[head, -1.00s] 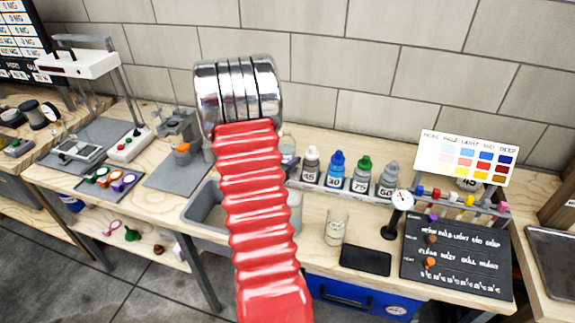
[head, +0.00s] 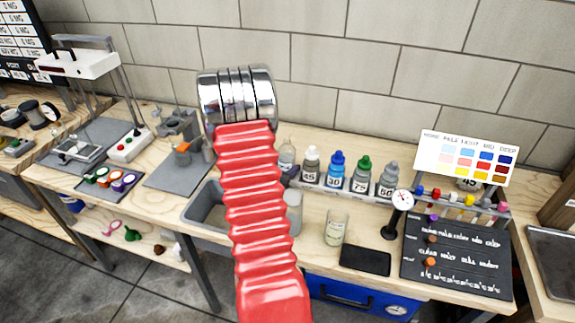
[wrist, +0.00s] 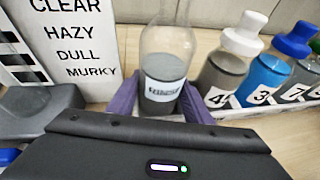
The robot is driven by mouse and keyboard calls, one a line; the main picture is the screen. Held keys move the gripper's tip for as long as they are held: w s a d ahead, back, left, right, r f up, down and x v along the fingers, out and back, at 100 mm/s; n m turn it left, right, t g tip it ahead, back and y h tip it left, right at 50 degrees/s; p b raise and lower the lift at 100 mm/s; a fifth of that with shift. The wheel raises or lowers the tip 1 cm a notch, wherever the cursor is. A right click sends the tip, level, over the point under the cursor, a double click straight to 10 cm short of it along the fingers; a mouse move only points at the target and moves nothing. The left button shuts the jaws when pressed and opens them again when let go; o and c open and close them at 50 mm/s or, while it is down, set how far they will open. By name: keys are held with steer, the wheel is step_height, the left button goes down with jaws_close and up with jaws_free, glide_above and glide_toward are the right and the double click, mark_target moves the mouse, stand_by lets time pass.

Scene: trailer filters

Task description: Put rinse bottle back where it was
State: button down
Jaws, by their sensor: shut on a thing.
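The rinse bottle (wrist: 165,65) is clear, with grey contents and a white label too blurred to read surely. It stands upright between the purple fingers of my gripper (wrist: 160,106) in the wrist view, and the gripper is shut on it. In the head view the bottle (head: 287,154) shows just right of my red arm, left of the bottle row. A purple finger (head: 291,173) shows there; the arm hides the rest of the gripper. I cannot tell whether the bottle's base touches the rack or bench.
Right of it, the white-capped (head: 311,167), blue-capped (head: 336,171), green-capped (head: 361,175) and grey (head: 387,180) bottles stand in a rack. A sink (head: 205,206) lies left. A clarity sign (wrist: 72,45) stands left in the wrist view. A glass (head: 336,228) stands in front.

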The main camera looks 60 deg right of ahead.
steer(key=shift+f, duration=0.15)
steer(key=c, duration=1.2)
jaws_free()
steer(key=shift+f, duration=0.1)
steer(key=shift+s, duration=0.1)
steer(key=shift+a+r, duration=0.25)
steer(key=shift+a, duration=0.1)
steer(key=v, duration=1.1)
steer(key=shift+w+a+r, duration=0.1)
steer(key=shift+w+r, duration=0.1)
